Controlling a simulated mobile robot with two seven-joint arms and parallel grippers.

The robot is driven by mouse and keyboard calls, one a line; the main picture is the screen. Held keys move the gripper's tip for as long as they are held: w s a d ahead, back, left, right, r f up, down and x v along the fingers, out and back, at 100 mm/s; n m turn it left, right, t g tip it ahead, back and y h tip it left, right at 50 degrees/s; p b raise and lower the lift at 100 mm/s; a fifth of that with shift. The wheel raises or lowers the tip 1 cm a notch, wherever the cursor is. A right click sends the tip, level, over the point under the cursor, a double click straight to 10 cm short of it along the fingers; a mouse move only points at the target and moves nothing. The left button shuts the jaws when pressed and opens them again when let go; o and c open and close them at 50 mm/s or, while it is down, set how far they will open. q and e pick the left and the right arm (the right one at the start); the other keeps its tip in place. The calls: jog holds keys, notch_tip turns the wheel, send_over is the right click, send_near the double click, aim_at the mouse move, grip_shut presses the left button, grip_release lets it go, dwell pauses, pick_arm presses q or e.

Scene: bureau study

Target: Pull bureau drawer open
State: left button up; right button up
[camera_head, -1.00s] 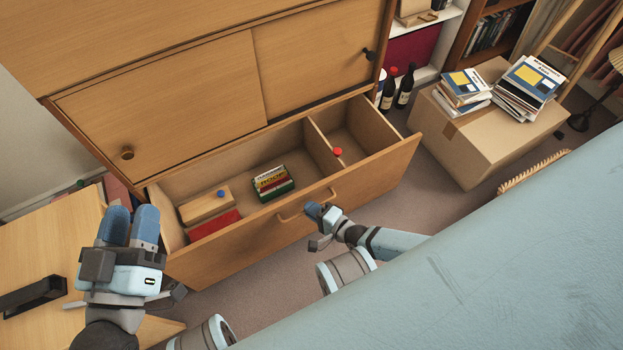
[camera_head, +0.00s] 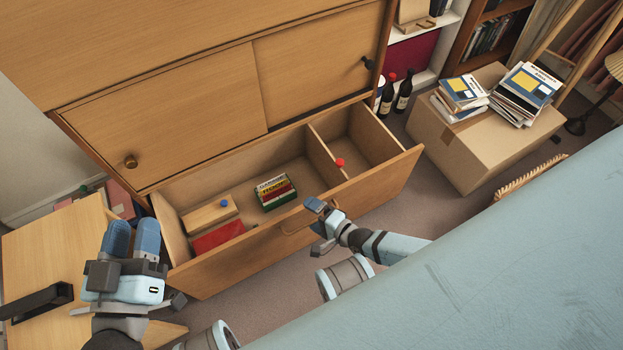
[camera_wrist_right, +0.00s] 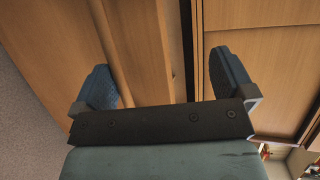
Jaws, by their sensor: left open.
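The wide wooden bureau drawer (camera_head: 375,188) stands pulled out below the bureau's sliding doors, its inside plainly visible. My left gripper (camera_head: 132,240) is open and empty, over the desk at the left, away from the drawer.
The drawer holds a wooden box (camera_head: 209,214), a red item (camera_head: 217,237) and small stacked boxes (camera_head: 274,191). A divider (camera_head: 322,158) cuts off its right compartment. A carton (camera_head: 465,145) with books stands right. Bottles (camera_head: 403,92) stand behind. A desk (camera_head: 50,240) is at left.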

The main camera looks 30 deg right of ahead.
notch_tip(320, 180, up, 13)
jog(key=w+p, duration=0.2)
jog(key=p, duration=0.2)
jog(key=shift+w+d+t, duration=0.2)
jog(key=shift+w+t, duration=0.1)
jog(key=r, duration=0.2)
jog(key=s+r, duration=0.1)
jog(key=shift+r+p, duration=0.35)
jog(key=c, duration=0.8)
pick_arm(q)
jog(key=s+a+f+g+y, duration=0.2)
jog(key=a+f+g+y, duration=0.1)
jog(key=f, duration=0.6)
jog(key=shift+s+a+g+y, duration=0.3)
jog(key=shift+a+g, duration=0.25)
jog(key=shift+g, duration=0.15)
pick_arm(e)
jog(key=shift+s+a+f, duration=0.1)
jog(key=shift+a+f, duration=0.05)
jog(key=shift+f, duration=0.15)
jog(key=shift+c, duration=0.2)
jog(key=shift+f, duration=0.1)
